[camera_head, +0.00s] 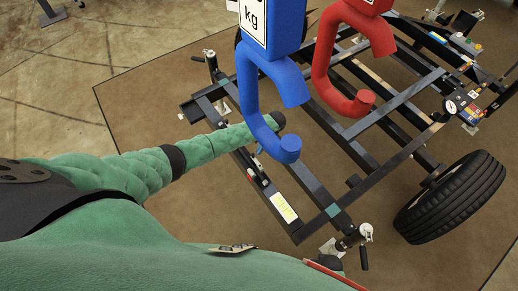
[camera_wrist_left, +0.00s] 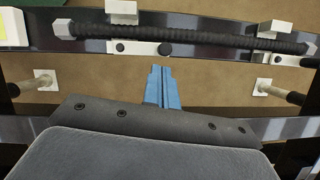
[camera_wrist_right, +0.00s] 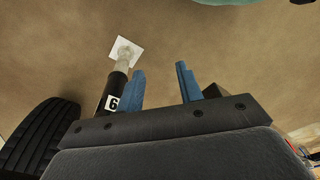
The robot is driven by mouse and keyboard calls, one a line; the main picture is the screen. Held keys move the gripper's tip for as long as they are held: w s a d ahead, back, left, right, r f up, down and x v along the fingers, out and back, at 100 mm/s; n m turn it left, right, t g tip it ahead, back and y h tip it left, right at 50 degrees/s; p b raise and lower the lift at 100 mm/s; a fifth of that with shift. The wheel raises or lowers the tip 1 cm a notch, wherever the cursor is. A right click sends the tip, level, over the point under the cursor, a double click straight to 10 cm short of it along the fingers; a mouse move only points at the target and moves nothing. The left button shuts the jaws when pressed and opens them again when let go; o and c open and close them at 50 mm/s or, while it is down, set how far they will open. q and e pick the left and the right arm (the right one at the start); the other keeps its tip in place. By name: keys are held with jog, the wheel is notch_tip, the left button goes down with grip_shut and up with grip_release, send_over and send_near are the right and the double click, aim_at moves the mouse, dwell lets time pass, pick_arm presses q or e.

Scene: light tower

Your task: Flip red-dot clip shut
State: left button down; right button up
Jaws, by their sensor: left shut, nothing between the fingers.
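My left gripper (camera_head: 259,150) is low over the near bar of the black trailer frame (camera_head: 262,203), partly hidden by a blue hook. In the left wrist view its blue fingers (camera_wrist_left: 161,72) are shut with nothing between them, just on the near side of a bar carrying a black rod (camera_wrist_left: 200,40). White clip-like pieces (camera_wrist_left: 116,47) sit along this rod; no red dot can be made out on them, so I cannot tell which is the red-dot clip. My right gripper (camera_wrist_right: 160,68) is open and empty above the brown floor.
A blue hook (camera_head: 285,148) and a red hook (camera_head: 358,103) hang over the frame. A black tyre (camera_head: 452,197) stands at right; one also shows in the right wrist view (camera_wrist_right: 38,140), beside a post marked 6 (camera_wrist_right: 112,102). A jack handle (camera_head: 364,258) protrudes at the front corner.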

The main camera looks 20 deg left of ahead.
jog(key=shift+d+f, duration=0.1)
jog(key=shift+f, duration=0.25)
dwell(0.3)
